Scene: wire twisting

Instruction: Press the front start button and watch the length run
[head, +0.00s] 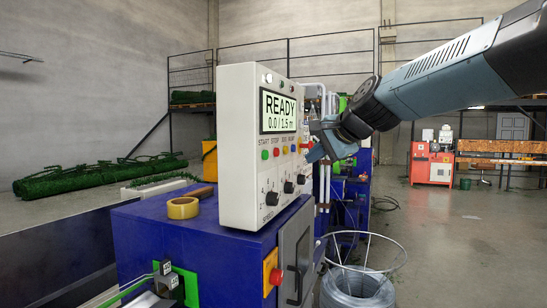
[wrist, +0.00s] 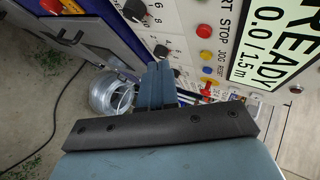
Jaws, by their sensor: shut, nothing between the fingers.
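The white control panel (head: 237,150) stands on a blue machine cabinet. Its screen (head: 278,112) reads READY and 0.0 / 1.5 m. The green start button (head: 264,154) is leftmost in the button row, with the red stop button (head: 276,152) beside it. My gripper (head: 313,151) is shut and empty near the panel's right edge, to the right of the start button. In the wrist view my gripper (wrist: 155,83) points at the panel; the red stop button (wrist: 204,31) and yellow jog button (wrist: 206,55) show there. I cannot see the green button in that view.
Black knobs (head: 288,187) sit below the buttons. A yellow tape roll (head: 183,208) lies on the cabinet top. A red button on a yellow box (head: 273,276) is on the cabinet front. A wire coil (head: 357,288) stands on the floor at right.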

